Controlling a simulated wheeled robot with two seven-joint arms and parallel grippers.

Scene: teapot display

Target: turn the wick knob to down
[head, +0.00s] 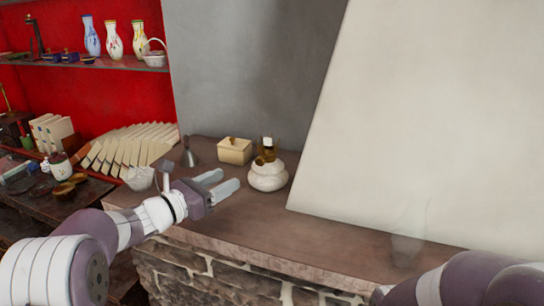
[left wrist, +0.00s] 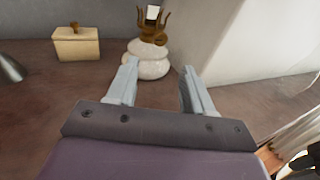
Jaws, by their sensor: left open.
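A squat white lamp body (head: 268,178) with a brown-gold pronged top (head: 266,152) stands on the stone ledge, right of my left gripper. In the left wrist view the lamp (left wrist: 148,66) is upright just beyond the fingertips, with its brown top (left wrist: 152,30) above them.
A cream lidded box (head: 234,151) and a grey funnel-like piece (head: 189,155) stand left of the lamp. A clear glass piece (head: 409,230) stands on the ledge at the right. A large pale slanted panel (head: 430,110) rises behind. The ledge front (head: 260,235) is bare.

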